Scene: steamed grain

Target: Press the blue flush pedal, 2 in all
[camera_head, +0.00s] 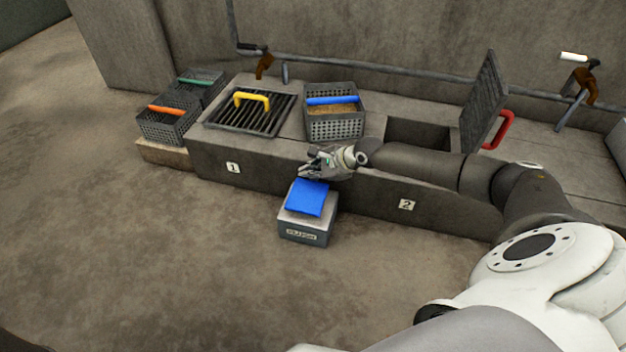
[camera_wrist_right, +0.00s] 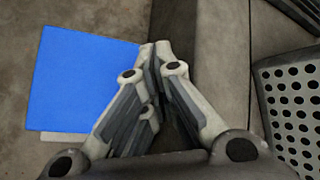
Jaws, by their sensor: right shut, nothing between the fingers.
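The blue flush pedal (camera_head: 306,197) tops a grey box (camera_head: 304,229) on the floor in front of the concrete bench. It also shows in the right wrist view (camera_wrist_right: 82,80), at the left. My right gripper (camera_head: 310,170) is above and just behind the pedal in the head view, near the bench's front face. In the right wrist view the fingers (camera_wrist_right: 155,55) are shut and empty, to the right of the pedal's blue face. I cannot tell the exact height gap; no contact shows. My left gripper is not in view.
On the bench are a yellow-handled grate (camera_head: 228,123), a blue-handled basket (camera_head: 333,124) and an open pit with a raised, red-handled lid (camera_head: 484,100). Baskets with orange (camera_head: 163,124) and green (camera_head: 202,84) handles stand at left. Pipes run along the wall. Floor left of the pedal is clear.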

